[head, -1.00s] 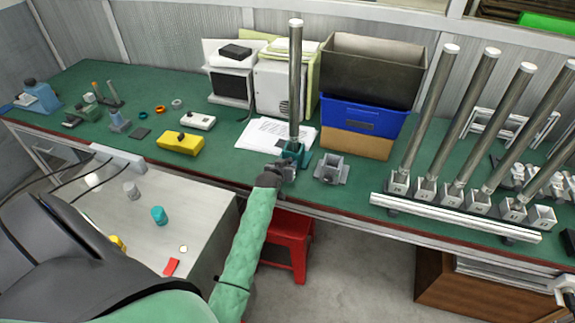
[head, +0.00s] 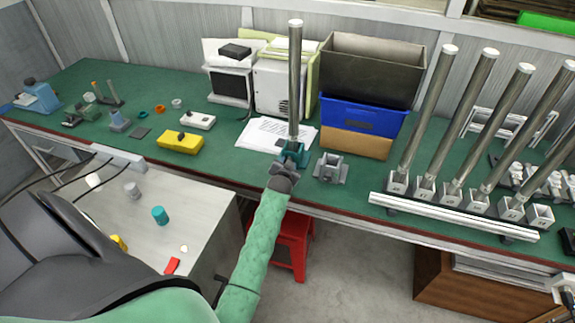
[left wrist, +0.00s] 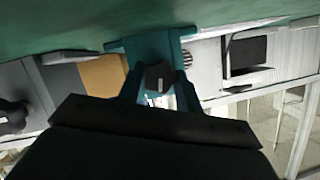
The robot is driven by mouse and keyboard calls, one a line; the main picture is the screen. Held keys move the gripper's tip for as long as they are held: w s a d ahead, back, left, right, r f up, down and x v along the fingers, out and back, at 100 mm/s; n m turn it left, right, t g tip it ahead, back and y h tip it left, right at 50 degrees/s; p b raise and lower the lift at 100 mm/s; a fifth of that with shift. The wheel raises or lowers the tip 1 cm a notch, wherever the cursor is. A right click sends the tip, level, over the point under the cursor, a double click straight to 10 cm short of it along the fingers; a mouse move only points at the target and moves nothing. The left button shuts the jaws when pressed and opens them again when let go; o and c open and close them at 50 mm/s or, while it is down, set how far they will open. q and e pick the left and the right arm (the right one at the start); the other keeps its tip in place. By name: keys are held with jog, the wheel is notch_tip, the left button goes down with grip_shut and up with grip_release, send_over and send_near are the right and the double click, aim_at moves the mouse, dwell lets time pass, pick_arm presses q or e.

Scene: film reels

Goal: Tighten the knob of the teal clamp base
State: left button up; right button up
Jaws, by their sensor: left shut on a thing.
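The teal clamp base (head: 294,153) stands near the front edge of the green bench, with an upright metal tube (head: 295,80) rising from it. In the left wrist view the teal base (left wrist: 150,48) fills the upper middle, and its dark knob (left wrist: 160,77) shows just beyond the gripper body. My left gripper (head: 284,170) is at the front of the base, shut on the knob. Its fingertips are hard to make out against the teal parts. My right gripper is not in view.
A grey clamp base (head: 331,168) stands empty just to the right. A white rail (head: 455,218) runs before several bases holding tilted tubes. A blue bin (head: 362,115) and papers (head: 262,134) lie behind. A red stool (head: 293,240) stands below the bench edge.

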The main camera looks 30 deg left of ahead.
pick_arm(q)
jog(key=shift+m, duration=0.3)
jog(key=o, duration=1)
jog(key=shift+y, duration=0.3)
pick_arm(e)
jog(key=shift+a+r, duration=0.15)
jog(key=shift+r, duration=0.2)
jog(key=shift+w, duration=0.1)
pick_arm(q)
jog(key=shift+s+d, duration=0.1)
jog(key=shift+s+d+b, duration=0.15)
jog(key=shift+s+b, duration=0.2)
jog(key=shift+b, duration=0.05)
jog(key=b+v, duration=0.2)
jog(key=v, duration=0.3)
jog(key=shift+s+d+r, duration=0.1)
jog(key=shift+s+r, duration=0.1)
jog(key=shift+s, duration=0.1)
jog(key=shift+s+d+r, duration=0.2)
jog(key=shift+s+r, duration=0.05)
jog(key=shift+s, duration=0.15)
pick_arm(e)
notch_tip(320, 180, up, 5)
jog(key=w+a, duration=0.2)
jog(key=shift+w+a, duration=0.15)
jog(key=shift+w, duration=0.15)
